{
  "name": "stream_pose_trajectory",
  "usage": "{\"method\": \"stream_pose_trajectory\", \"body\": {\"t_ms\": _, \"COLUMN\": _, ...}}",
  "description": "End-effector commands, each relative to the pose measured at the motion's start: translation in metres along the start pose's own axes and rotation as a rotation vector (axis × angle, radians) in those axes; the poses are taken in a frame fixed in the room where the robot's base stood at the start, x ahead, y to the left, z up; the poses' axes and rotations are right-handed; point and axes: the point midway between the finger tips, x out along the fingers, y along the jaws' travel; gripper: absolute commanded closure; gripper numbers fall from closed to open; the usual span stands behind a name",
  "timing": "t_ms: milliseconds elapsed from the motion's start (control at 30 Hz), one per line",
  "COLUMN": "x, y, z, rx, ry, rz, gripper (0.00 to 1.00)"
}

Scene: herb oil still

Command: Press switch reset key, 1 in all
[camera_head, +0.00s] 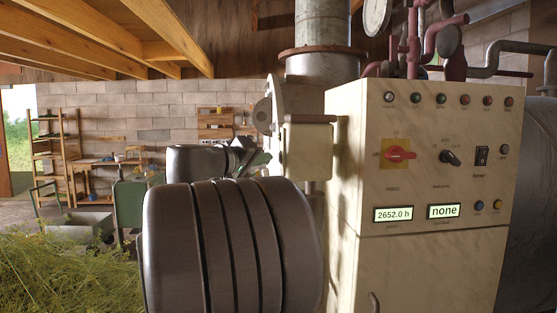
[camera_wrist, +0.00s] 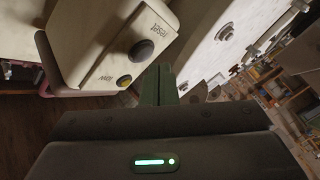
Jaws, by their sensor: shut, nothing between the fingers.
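In the wrist view, a round dark key (camera_wrist: 141,51) sits on a cream box (camera_wrist: 105,45), beside the word "reset". A yellow-centred button (camera_wrist: 124,82) sits lower on the same face, with a second label that is hard to read. My gripper (camera_wrist: 165,68) points up the picture with its fingers together and nothing between them. In the picture, the fingertips are just right of and below the dark key; I cannot tell the depth gap, and no contact is visible.
The head view shows a cream control cabinet (camera_head: 420,263) with a red switch (camera_head: 400,154), a black knob (camera_head: 450,157) and displays reading "2652.0 h" and "none". Cut herbs (camera_head: 65,275) lie at lower left. A pale slab (camera_wrist: 222,40) stands right of the fingers.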

Motion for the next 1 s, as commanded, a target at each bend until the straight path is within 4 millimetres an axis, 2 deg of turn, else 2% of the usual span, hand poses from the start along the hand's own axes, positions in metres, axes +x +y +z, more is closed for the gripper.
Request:
{"method": "stream_pose_trajectory", "body": {"t_ms": 267, "x": -0.003, "y": -0.003, "z": -0.003, "rx": 0.0, "ry": 0.002, "rz": -0.001, "gripper": 1.0}}
{"method": "stream_pose_trajectory", "body": {"t_ms": 700, "x": -0.032, "y": -0.024, "z": -0.024, "rx": 0.001, "ry": 0.002, "rz": -0.002, "gripper": 1.0}}
{"method": "stream_pose_trajectory", "body": {"t_ms": 1000, "x": -0.035, "y": -0.025, "z": -0.026, "rx": 0.001, "ry": 0.001, "rz": -0.001, "gripper": 1.0}}
